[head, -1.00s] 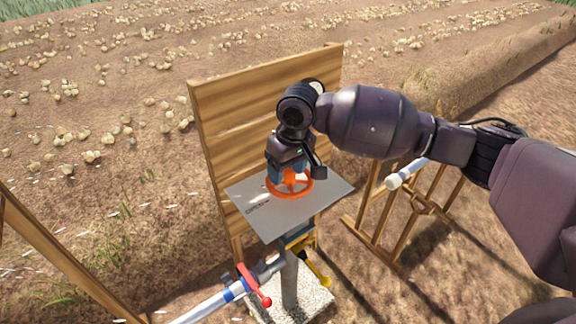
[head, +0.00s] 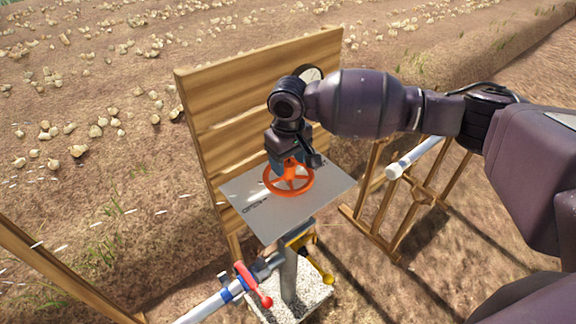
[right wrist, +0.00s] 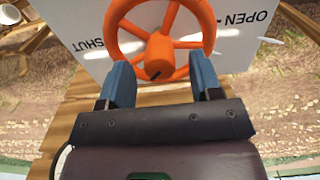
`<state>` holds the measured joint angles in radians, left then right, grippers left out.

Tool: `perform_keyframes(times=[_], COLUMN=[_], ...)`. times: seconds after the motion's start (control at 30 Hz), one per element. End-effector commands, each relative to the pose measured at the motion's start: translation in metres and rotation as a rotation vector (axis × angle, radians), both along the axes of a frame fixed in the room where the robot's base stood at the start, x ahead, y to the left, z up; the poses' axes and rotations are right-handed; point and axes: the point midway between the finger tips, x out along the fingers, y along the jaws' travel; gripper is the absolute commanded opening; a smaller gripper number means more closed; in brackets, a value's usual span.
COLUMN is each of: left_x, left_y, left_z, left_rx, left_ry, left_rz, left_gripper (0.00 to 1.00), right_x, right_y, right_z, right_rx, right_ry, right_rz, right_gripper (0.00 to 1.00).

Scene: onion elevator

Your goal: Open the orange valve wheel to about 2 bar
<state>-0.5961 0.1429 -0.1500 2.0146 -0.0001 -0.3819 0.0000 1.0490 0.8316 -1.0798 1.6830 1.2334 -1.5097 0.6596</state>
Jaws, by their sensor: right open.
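The orange valve wheel (head: 289,190) lies on a light grey plate (head: 262,212) in front of a wooden board. It also shows in the right wrist view (right wrist: 160,52), with spokes and a thick hub. My right gripper (head: 287,160) is just above the wheel, pointing down, hiding part of its far side. In the right wrist view its two blue fingers (right wrist: 162,75) stand apart with the hub between and beyond them; I cannot tell whether they touch the wheel. The plate reads "OPEN" and "SHUT". A round gauge (head: 313,73) is partly behind my arm; its reading is not legible.
The wooden board (head: 250,85) stands close behind the wheel. Below the plate are a pipe, a red-handled valve (head: 252,284) and a yellow handle (head: 322,272). A wooden stand (head: 405,195) holds a white pipe (head: 415,157) at the right.

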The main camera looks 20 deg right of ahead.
Motion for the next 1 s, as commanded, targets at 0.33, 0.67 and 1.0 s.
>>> perform_keyframes(times=[0.33,0.67,1.0], left_x=[0.009,0.006,0.006], left_y=[-0.002,-0.001,-0.001], left_z=[0.003,0.001,0.005], left_rx=[-0.001,0.001,0.002], left_ry=[-0.017,-0.011,-0.014], left_rz=[-0.006,-0.006,-0.005], left_gripper=[0.00,0.00,0.00], right_x=[0.000,0.000,0.000], right_y=[0.000,0.000,0.000], right_z=[-0.019,-0.019,-0.016], right_rx=[0.000,0.000,0.000], right_ry=[-0.001,-0.001,-0.004], right_rz=[0.000,0.000,0.003], right_gripper=[0.58,0.39,0.09])
